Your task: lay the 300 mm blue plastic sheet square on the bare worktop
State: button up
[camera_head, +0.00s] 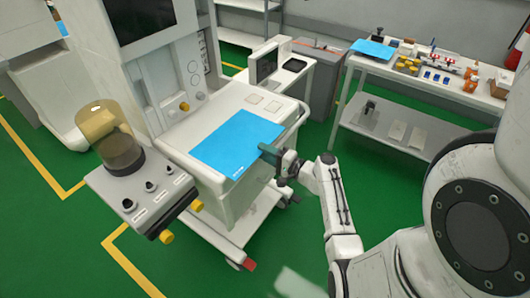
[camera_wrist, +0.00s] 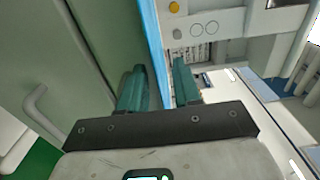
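The blue sheet (camera_head: 238,142) lies flat over the light worktop (camera_head: 219,104) of the anaesthesia cart in the head view. Whether all of it touches the surface I cannot tell. My gripper (camera_head: 270,153) is at the sheet's right edge, beside the cart. In the wrist view the sheet shows nearly edge-on as a narrow blue strip (camera_wrist: 152,38). It runs into the gap between the two teal fingers of my gripper (camera_wrist: 158,75). The fingers stand apart, with visible space between the strip and the right finger.
A machine column with a screen (camera_head: 140,15) rises behind the worktop. A control shelf with knobs and an amber canister (camera_head: 107,128) stands at left. A curved rail (camera_head: 297,117) borders the cart. A back table (camera_head: 440,87) holds another blue sheet (camera_head: 372,48) and small items.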

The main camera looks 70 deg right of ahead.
jog(key=b+v, duration=0.2)
jog(key=v, duration=0.8)
jog(key=shift+s, duration=0.2)
jog(key=shift+a, duration=0.1)
jog(key=w+a+f+n+g+y, duration=0.2)
jog(key=a+n+g+y, duration=0.15)
jog(key=a, duration=0.35)
jog(key=w+a+f+n+g+y, duration=0.2)
jog(key=a+f+n, duration=0.15)
jog(key=a, duration=0.35)
jog(key=w+a+f+n+g+y, duration=0.1)
jog(key=a+n+g+y, duration=0.25)
jog(key=a, duration=0.25)
jog(key=s+a+r+n+g+h, duration=0.3)
jog(key=s+a+n+g+h, duration=0.2)
jog(key=a+n, duration=0.5)
jog(key=s+g, duration=0.2)
jog(key=s, duration=0.1)
jog(key=shift+s+r+g, duration=0.15)
jog(key=shift+s+g, duration=0.05)
jog(key=shift+g, duration=0.1)
